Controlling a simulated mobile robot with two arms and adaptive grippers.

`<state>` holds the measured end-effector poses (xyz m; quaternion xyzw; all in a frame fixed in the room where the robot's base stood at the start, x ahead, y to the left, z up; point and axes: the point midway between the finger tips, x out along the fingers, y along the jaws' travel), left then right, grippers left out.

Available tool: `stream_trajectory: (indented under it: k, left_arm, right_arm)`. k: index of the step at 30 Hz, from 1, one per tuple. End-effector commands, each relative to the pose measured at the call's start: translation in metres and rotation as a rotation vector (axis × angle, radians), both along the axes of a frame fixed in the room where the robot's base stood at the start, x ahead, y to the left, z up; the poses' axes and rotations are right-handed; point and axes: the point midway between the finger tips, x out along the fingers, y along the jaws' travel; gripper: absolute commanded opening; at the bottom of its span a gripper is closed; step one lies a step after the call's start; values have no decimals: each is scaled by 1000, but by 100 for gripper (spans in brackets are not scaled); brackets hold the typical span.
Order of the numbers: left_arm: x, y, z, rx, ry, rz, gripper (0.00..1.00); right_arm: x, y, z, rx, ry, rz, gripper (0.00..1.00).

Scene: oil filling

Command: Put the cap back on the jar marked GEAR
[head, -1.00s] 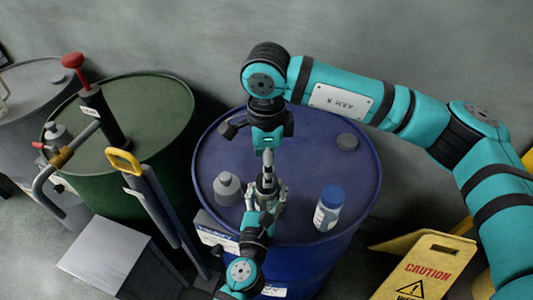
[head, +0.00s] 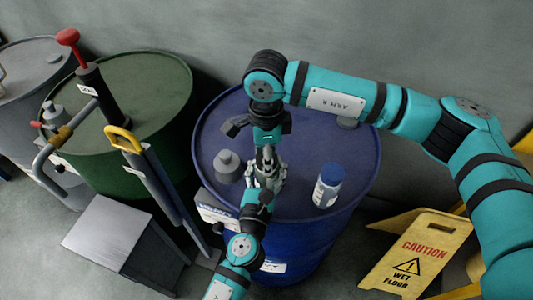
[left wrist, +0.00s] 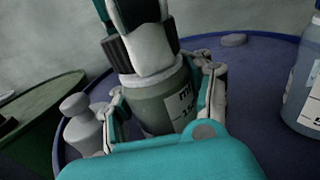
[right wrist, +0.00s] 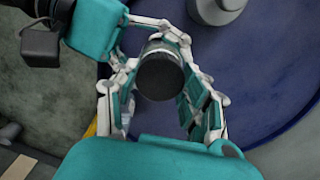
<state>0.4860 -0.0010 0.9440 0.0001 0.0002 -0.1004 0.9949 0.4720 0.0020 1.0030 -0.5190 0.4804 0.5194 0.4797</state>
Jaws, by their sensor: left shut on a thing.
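My left gripper (head: 264,172) is shut on a grey-green jar (left wrist: 157,108) with a pale label, held upright over the blue drum. Only part of the label shows, and GEAR cannot be read. A round black cap (right wrist: 160,76) lies between the fingers of my right gripper (right wrist: 160,85), at the jar's mouth. In the left wrist view the cap's dark ribbed side (left wrist: 116,52) shows just above the jar's pale rim, partly behind a pale finger. I cannot tell whether the right fingers press on the cap, or whether it is seated.
The blue drum top (head: 300,200) carries a grey bottle (head: 227,168) left of the jar and a blue-capped bottle (head: 328,186) to its right. A green drum (head: 165,85) with a pump stands at left. A yellow caution sign (head: 415,250) stands at lower right.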

Motion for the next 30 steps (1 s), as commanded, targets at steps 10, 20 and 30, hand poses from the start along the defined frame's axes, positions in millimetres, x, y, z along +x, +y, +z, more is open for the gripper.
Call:
stream_trajectory:
  k: [10, 20, 30]
  left_arm:
    - [0, 0, 0, 0, 0, 0, 0]
    - [0, 0, 0, 0, 0, 0, 0]
    - [0, 0, 0, 0, 0, 0, 0]
  right_arm:
    - [0, 0, 0, 0, -1, -1, 5]
    - [0, 0, 0, 0, -1, 0, 71]
    - [1, 1, 14, 2, -4, 0, 71]
